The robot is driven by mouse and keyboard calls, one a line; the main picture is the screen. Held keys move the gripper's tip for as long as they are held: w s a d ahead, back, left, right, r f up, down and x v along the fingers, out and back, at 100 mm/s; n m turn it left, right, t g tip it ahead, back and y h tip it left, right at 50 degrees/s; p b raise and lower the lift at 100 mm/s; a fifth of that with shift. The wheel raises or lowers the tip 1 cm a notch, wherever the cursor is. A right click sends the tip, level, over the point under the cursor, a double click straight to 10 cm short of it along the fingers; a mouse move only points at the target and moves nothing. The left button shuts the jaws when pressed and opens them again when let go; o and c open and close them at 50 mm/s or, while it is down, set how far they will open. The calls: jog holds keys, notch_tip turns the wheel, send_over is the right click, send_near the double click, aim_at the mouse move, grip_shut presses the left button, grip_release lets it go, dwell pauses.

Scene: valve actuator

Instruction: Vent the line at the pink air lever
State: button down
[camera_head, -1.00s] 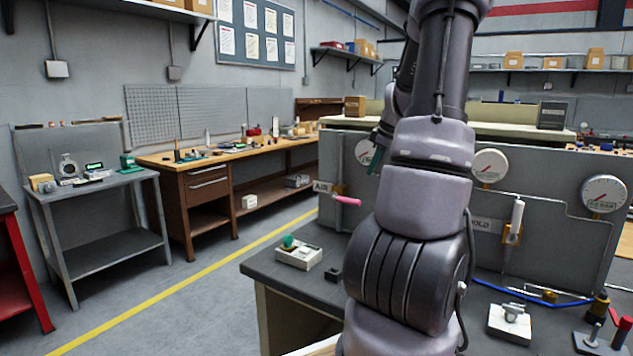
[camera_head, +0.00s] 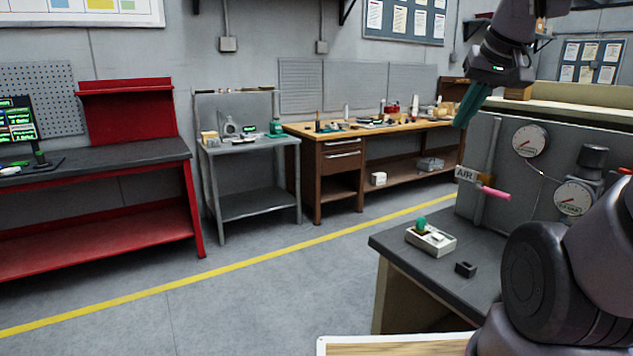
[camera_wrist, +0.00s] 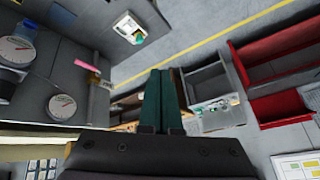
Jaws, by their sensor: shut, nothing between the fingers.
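The pink air lever (camera_head: 494,193) sticks out to the right from a brass fitting beside the AIR label (camera_head: 466,174) on the grey panel. It also shows in the wrist view (camera_wrist: 87,66), left of my fingers. My gripper (camera_head: 466,119) has green fingers and is shut and empty. It is above and a little left of the lever, near the panel's top left edge, apart from the lever. In the wrist view the shut fingers (camera_wrist: 160,75) point away over the floor side.
A round gauge (camera_head: 529,141) and a second gauge (camera_head: 574,198) sit on the panel. A white box with a green knob (camera_head: 431,238) and a small black block (camera_head: 465,269) are on the dark bench top. Open floor lies left of the bench.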

jog(key=s, duration=0.1)
jog(key=s+a+m, duration=0.1)
jog(key=s, duration=0.1)
jog(key=s+a+m+y, duration=0.1)
jog(key=shift+s+a, duration=0.25)
jog(key=shift+s, duration=0.1)
jog(key=shift+t, duration=0.3)
